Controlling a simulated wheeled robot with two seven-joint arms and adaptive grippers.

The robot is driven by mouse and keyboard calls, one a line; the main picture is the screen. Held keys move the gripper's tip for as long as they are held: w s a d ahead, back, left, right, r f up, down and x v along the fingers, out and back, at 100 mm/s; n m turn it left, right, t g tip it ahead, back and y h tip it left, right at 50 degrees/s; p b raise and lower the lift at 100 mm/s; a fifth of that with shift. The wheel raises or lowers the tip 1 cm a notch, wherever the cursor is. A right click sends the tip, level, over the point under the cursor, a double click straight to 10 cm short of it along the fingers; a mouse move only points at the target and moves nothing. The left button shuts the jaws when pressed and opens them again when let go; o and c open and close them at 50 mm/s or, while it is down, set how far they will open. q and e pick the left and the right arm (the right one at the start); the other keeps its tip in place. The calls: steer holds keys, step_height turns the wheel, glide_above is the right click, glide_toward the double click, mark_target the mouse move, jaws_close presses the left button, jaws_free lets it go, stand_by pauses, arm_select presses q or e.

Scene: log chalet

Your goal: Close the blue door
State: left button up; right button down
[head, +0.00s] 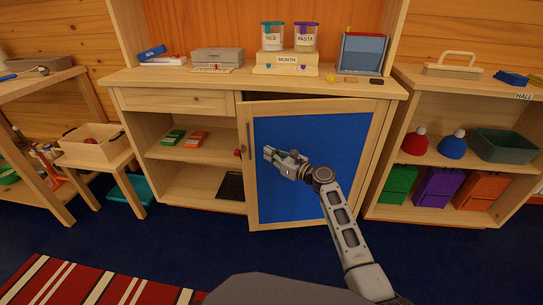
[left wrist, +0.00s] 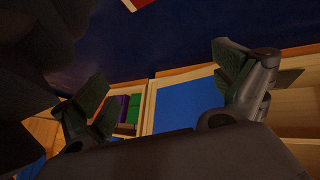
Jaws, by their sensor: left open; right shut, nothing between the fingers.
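The blue door (head: 312,180), a blue panel in a pale wooden frame, is on the right half of the wooden cabinet. It stands slightly ajar, its left edge out towards me, with a dark gap along its top. A dark handle (head: 249,140) is on its left edge. My right gripper (head: 268,153) is shut and empty in front of the door's left part; I cannot tell whether it touches. In the left wrist view the blue panel (left wrist: 185,103) shows beyond my left gripper (left wrist: 163,85), which is open and empty. The left arm is not in the head view.
The cabinet top (head: 205,79) holds two jars, a month box and a grey box. Open shelves (head: 190,152) are left of the door. A shelf unit (head: 465,85) stands at right, a small table with a bin (head: 92,145) at left. Blue floor in front is clear.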

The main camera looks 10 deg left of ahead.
steer(key=shift+s+d, duration=0.15)
steer(key=shift+d, duration=0.1)
